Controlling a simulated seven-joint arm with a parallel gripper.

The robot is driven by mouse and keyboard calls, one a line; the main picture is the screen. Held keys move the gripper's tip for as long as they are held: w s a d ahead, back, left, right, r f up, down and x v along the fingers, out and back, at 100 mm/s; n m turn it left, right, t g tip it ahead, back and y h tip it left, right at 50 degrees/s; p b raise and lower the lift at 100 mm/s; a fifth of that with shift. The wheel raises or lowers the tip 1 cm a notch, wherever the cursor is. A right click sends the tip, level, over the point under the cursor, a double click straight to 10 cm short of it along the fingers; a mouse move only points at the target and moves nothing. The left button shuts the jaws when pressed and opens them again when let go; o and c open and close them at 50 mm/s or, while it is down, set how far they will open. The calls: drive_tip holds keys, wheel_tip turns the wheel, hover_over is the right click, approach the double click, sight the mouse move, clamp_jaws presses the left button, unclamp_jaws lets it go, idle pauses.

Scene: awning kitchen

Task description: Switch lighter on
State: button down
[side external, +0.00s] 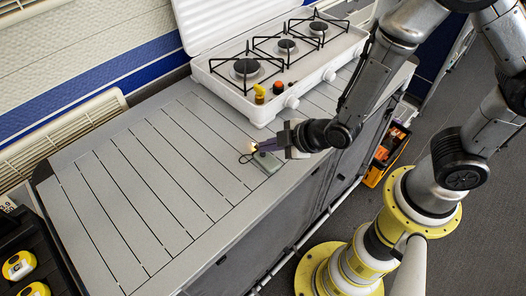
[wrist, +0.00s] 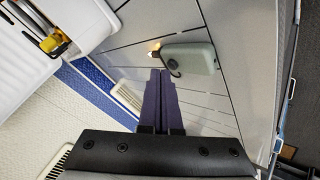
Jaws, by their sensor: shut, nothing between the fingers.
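The lighter (side external: 266,163) is a flat grey-green block lying on the slatted counter, near its front edge. In the wrist view the lighter (wrist: 195,58) has a small orange-yellow glow at its left end and a dark curved piece below that end. My gripper (side external: 259,149) reaches in from the right, low over the counter at the lighter. In the wrist view the two dark blue fingers of my gripper (wrist: 160,72) are together and empty, with their tips just below the glowing end. I cannot tell whether they touch the lighter.
A white gas stove (side external: 285,65) with an open lid stands at the back of the counter (side external: 130,190). A black case (side external: 35,255) with yellow items is at lower left. The counter's left part is clear.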

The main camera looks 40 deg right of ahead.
drive_tip(key=shift+r, duration=0.25)
drive_tip(key=shift+r, duration=3)
